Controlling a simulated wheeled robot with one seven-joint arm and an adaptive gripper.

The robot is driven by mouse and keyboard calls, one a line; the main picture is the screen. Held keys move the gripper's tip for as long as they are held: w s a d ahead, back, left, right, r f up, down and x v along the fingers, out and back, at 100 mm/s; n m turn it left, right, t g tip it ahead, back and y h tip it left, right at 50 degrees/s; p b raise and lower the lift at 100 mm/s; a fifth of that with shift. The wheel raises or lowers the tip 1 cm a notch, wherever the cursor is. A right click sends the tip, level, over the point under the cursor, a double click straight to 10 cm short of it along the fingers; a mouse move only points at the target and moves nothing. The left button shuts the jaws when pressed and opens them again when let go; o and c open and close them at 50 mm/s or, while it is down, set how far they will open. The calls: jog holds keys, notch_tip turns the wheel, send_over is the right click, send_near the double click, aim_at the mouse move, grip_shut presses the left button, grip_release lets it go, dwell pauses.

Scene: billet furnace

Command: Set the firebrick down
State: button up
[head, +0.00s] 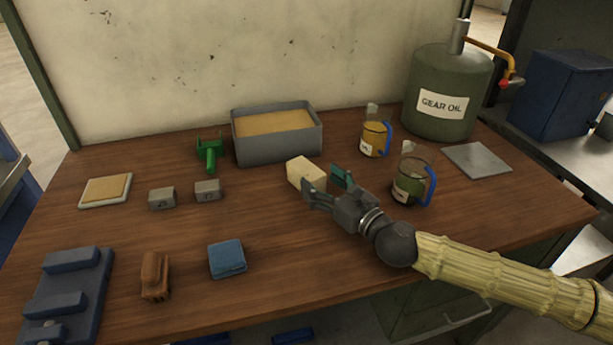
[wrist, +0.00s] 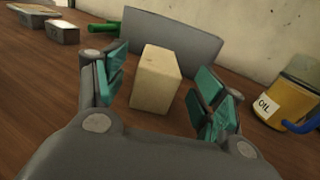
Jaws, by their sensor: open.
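The firebrick (head: 305,173) is a cream block on the brown wooden bench, just in front of the grey sand-filled box. In the wrist view the firebrick (wrist: 156,80) stands between the two teal-padded fingers, with a gap showing on each side. My gripper (head: 327,187) is open around the near end of the firebrick, and its fingers also show in the wrist view (wrist: 158,92).
The grey box (head: 280,147) stands behind the brick. An oil jug (head: 375,138) and a darker jug (head: 411,180) stand to the right. Two grey blocks and a green tool (head: 210,153) lie left. A blue block (head: 227,259) lies in front.

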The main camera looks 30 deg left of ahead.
aim_at(294, 160)
jog(key=shift+p+x, duration=0.5)
jog(key=shift+x, duration=2.7)
jog(key=shift+f, duration=0.1)
jog(key=shift+c, duration=0.2)
jog(key=c, duration=1.4)
